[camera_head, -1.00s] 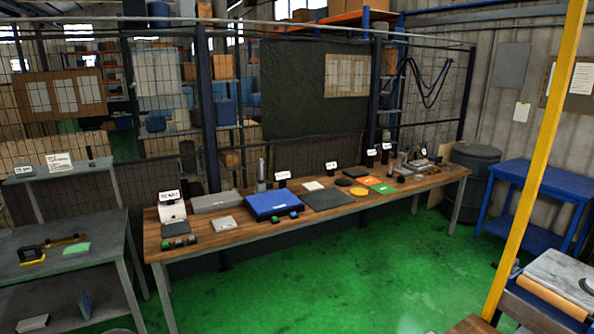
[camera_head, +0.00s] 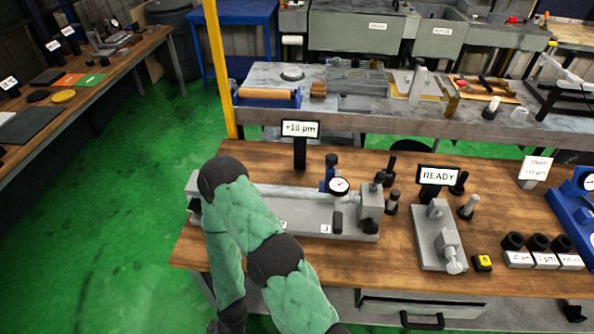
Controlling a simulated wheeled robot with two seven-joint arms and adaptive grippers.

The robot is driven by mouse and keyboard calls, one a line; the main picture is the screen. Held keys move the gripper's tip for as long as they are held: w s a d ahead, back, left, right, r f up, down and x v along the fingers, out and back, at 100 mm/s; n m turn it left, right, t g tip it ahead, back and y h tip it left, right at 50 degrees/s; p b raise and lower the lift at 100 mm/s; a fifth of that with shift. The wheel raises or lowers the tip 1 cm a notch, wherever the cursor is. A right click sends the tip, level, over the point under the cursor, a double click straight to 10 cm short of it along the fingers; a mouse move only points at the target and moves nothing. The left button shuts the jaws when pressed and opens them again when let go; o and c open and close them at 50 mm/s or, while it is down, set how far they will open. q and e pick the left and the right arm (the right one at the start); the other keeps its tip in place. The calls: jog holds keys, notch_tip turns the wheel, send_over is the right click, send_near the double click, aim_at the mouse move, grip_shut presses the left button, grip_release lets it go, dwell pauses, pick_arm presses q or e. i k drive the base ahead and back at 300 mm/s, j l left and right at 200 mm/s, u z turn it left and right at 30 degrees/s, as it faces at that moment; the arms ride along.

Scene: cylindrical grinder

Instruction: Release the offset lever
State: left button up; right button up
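A long grey fixture (camera_head: 310,218) lies on the wooden bench, with a round dial gauge (camera_head: 340,186) over it. A short dark upright handle (camera_head: 338,222) stands at its front right; I cannot tell whether this is the offset lever. A sign reading about "+10 µm" (camera_head: 300,129) stands behind the fixture. A smaller grey device (camera_head: 435,235) with a round-ended knob stands to the right, in front of a READY sign (camera_head: 438,176). My green-padded arm bends across the fixture's left part and hides it. Neither gripper can be seen.
A yellow button block (camera_head: 483,263) and several black rings on white labelled blocks (camera_head: 545,261) sit at right. A blue gauge stand (camera_head: 575,215) is at the right edge. A yellow post (camera_head: 218,70) rises behind the bench. Green floor is clear at left.

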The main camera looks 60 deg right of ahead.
aim_at(380, 177)
jog(key=z, duration=2.35)
